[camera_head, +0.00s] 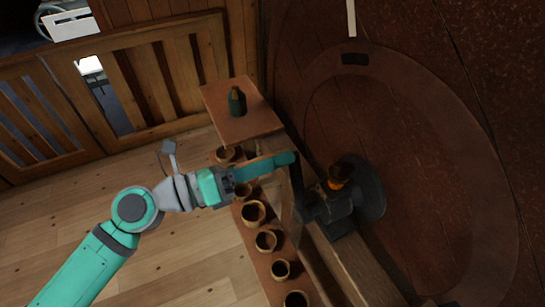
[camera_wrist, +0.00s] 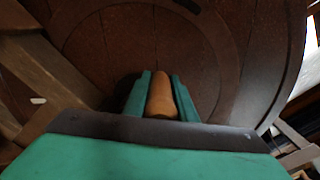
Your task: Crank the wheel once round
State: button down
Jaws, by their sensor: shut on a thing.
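My gripper (camera_head: 284,160) is at the crank in the middle of the head view, its teal fingers shut on the wooden crank handle. In the wrist view the orange-brown handle (camera_wrist: 161,98) lies between the two fingers of the gripper (camera_wrist: 162,85). In the head view the fingers hide most of the handle. A dark crank arm (camera_head: 297,182) runs from the fingertips down to a dark grey hub (camera_head: 335,210). Behind it is a large dark red-brown wheel (camera_head: 430,150) with a paler ring, which also shows in the wrist view (camera_wrist: 115,40).
A row of round wooden pots (camera_head: 253,212) stands on a plank under and beside my arm. A dark green bottle-like thing (camera_head: 237,102) stands on a small wooden shelf (camera_head: 222,98). A wooden railing (camera_head: 150,80) runs behind. The floor (camera_head: 160,260) at left is clear.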

jog(key=shift+s+d+f, duration=0.15)
jog(key=shift+f, duration=0.05)
jog(key=c, duration=1.5)
grip_release()
jog(key=shift+r, duration=0.1)
jog(key=shift+a, duration=0.65)
jog(key=v, duration=0.9)
jog(key=shift+s+a, duration=0.2)
jog(key=shift+a, duration=0.1)
